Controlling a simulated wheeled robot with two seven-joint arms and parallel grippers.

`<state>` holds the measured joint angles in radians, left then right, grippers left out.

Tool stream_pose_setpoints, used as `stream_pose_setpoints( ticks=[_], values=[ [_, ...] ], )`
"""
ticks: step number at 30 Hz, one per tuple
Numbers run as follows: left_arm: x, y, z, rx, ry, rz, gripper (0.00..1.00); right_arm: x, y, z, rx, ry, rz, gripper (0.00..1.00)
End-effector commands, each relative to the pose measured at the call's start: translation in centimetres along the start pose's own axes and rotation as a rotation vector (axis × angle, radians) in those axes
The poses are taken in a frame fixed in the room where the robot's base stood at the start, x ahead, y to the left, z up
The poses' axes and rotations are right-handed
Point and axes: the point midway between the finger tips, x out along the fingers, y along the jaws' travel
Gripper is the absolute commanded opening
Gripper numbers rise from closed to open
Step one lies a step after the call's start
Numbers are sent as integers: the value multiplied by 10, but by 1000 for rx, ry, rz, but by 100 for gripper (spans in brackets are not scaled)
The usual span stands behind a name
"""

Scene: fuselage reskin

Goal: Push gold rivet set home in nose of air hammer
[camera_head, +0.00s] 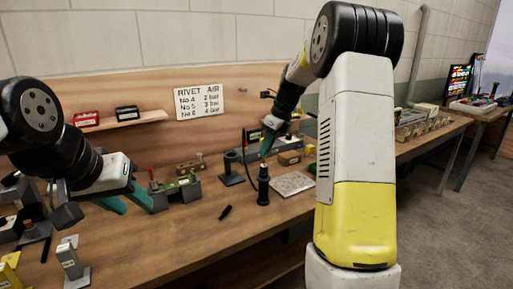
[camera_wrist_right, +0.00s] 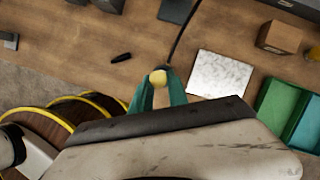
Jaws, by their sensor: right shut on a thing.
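My right gripper (camera_head: 265,153) has its teal fingers pointing down over the bench, just above a dark upright cylinder that looks like the air hammer (camera_head: 263,188). In the right wrist view the right gripper (camera_wrist_right: 158,95) is shut on a small round gold piece, which looks like the rivet set (camera_wrist_right: 158,77). A dark hose runs away behind it. The hammer's nose is hidden there, so I cannot tell whether the set touches it or sits in it. My left gripper (camera_head: 127,203) is open and empty over the left of the bench.
A small black piece (camera_head: 225,212) lies on the wooden bench (camera_head: 190,235). A dark stand (camera_head: 231,170) is left of the hammer, and a pale speckled plate (camera_head: 293,183) is to its right. A grey fixture (camera_head: 178,192) with green and red parts stands near my left gripper.

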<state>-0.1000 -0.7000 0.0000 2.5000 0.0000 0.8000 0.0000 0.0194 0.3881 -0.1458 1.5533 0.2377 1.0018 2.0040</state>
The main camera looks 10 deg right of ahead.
Motion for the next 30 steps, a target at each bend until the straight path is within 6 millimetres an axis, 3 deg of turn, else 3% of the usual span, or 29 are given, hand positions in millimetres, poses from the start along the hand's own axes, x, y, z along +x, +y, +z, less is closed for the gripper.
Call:
stream_pose_setpoints(
  ticks=[30],
  values=[
    [0,0,0,0,0,0,38,15,0,-5,1,0,0,0]
  ],
)
